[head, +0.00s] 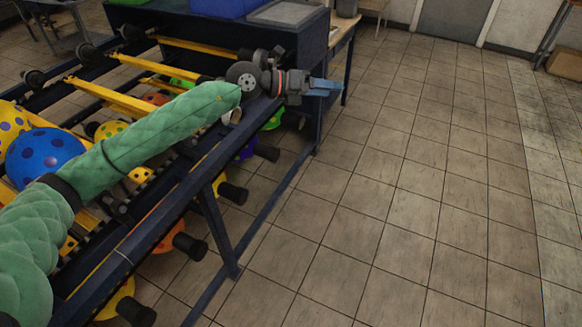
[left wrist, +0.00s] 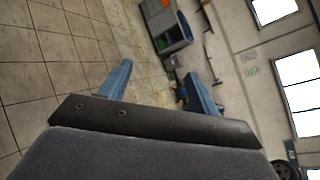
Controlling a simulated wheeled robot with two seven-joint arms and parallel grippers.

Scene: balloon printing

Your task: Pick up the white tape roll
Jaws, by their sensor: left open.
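I do not make out a white tape roll in the head view or in the left wrist view. My left gripper (head: 325,87) reaches out past the right end of the dark blue machine frame, above the tiled floor. Its blue fingers also show in the left wrist view (left wrist: 160,90), spread apart with nothing between them. It is open and empty. My right gripper is in neither view.
The dark blue machine (head: 205,190) with yellow bars (head: 110,97) fills the left side under my arm. Several spotted balloons, one blue (head: 45,155), sit in it. A wooden-topped table (head: 341,38) stands behind. The tiled floor (head: 430,180) at right is clear.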

